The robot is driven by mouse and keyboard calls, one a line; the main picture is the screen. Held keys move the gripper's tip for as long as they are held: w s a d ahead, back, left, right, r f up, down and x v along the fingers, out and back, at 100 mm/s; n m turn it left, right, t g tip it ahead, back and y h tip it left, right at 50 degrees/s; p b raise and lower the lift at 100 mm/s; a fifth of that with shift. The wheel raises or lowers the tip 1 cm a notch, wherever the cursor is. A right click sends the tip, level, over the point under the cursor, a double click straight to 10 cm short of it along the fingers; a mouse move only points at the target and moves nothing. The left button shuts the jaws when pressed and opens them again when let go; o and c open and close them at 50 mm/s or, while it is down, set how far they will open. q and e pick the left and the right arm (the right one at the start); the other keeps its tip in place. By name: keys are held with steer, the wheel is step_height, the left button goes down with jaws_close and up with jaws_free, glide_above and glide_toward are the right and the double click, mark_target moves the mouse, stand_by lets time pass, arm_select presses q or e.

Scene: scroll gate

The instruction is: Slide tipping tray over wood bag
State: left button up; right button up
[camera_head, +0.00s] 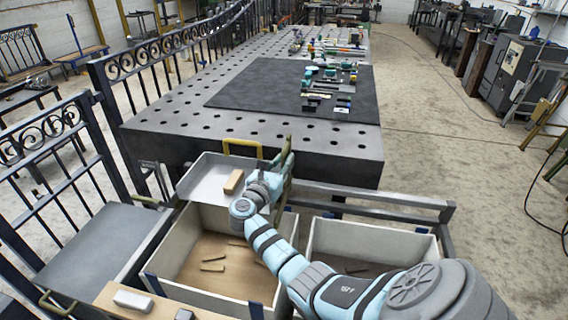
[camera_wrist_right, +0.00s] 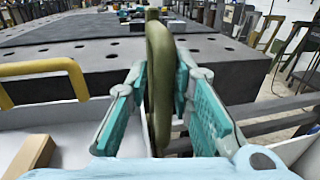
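The tipping tray (camera_head: 207,177) is a shallow grey metal tray over the far end of the left bin. A wooden block (camera_head: 233,181) lies in it; the block also shows in the right wrist view (camera_wrist_right: 28,155). A yellow handle (camera_head: 242,143) stands at its far side. The left bin (camera_head: 187,245), with wooden pieces on its floor, appears to be the task's wood bag. My right gripper (camera_head: 284,160) is at the tray's right end. Its teal fingers stand either side of an upright olive-green handle (camera_wrist_right: 159,75), with a gap visible on the left. My left gripper is out of view.
A second bin (camera_head: 372,240) stands right of the left bin. A perforated steel table (camera_head: 175,120) with a black mat and small parts is behind. Black scroll gate panels (camera_head: 65,165) run along the left. A wooden board with a pale block (camera_head: 132,300) is at the front.

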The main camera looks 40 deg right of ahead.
steer(key=shift+o, duration=0.8)
steer(key=shift+w+a, duration=0.1)
steer(key=shift+w, duration=0.05)
steer(key=shift+s+a, duration=0.15)
steer(key=shift+s, duration=0.05)
steer(key=v, duration=1.1)
steer(key=shift+a, duration=0.3)
steer(key=shift+r, duration=0.1)
